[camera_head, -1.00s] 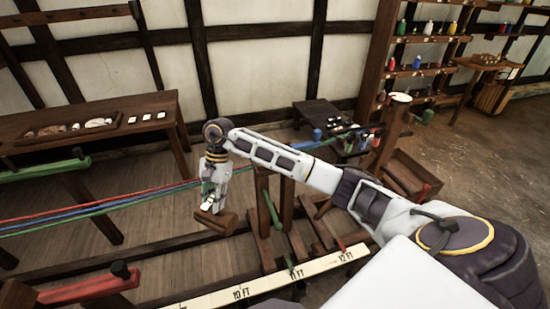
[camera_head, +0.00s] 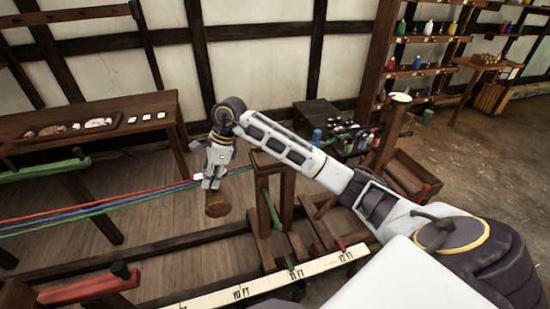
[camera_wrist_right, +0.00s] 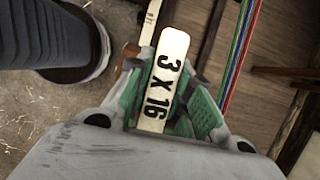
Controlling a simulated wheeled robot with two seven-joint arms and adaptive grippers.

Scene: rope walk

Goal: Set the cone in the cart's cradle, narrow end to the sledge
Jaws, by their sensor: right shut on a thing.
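A wooden frame with posts (camera_head: 287,200) stands just right of the held piece. I cannot make out cradle or sledge for sure. My left gripper is out of view.
Red, green and blue ropes (camera_head: 110,203) run in from the left, passing behind my gripper. A ruled strip (camera_head: 262,287) lies along the front. A red-topped bar (camera_head: 90,287) is at lower left, a side table (camera_head: 85,115) at the back left, a dark low table (camera_head: 318,115) behind my arm.

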